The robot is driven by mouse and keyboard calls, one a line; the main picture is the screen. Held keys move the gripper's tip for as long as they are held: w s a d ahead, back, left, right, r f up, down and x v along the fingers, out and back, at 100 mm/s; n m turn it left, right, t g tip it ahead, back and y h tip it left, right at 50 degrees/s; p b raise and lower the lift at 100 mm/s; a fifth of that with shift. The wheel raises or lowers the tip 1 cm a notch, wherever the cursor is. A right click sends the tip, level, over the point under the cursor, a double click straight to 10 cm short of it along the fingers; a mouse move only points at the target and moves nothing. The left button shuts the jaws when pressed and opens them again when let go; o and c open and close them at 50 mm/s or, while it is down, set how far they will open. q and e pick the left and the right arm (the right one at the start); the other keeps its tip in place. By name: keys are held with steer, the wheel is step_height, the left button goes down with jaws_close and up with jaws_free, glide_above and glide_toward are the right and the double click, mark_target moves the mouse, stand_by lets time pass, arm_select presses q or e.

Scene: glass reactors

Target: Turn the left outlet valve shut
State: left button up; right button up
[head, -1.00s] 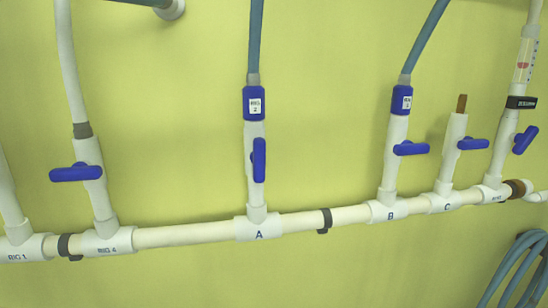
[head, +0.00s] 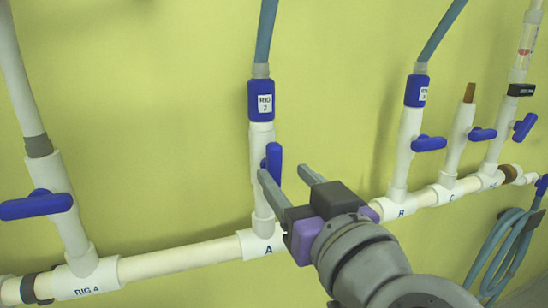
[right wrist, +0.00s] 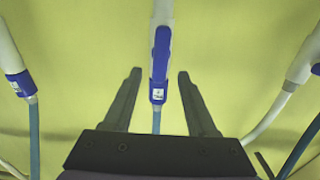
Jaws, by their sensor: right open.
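The left outlet valve, on the white branch marked A, has a blue lever handle (head: 273,164) that stands upright, in line with its pipe. My right gripper (head: 284,171) is open, with its two grey fingers pointing at this handle from the front. In the right wrist view the blue handle (right wrist: 161,52) appears in the gap between the spread fingertips (right wrist: 160,73), with space on both sides. I cannot tell whether the fingertips reach as far as the handle. Nothing is held. My left gripper is not in view.
Beside it on the white manifold pipe (head: 185,259) are other blue handles: RIG 4 (head: 36,205) on the left, B (head: 428,143) and C (head: 482,134) on the right, all turned crosswise. A coiled blue hose (head: 505,240) hangs at lower right.

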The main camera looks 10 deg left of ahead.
mark_target(277, 165)
steer(key=p+x, duration=0.1)
steer(key=x, duration=0.5)
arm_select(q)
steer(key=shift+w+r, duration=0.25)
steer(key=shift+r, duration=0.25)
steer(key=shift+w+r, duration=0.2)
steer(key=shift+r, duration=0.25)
arm_select(e)
jaws_close()
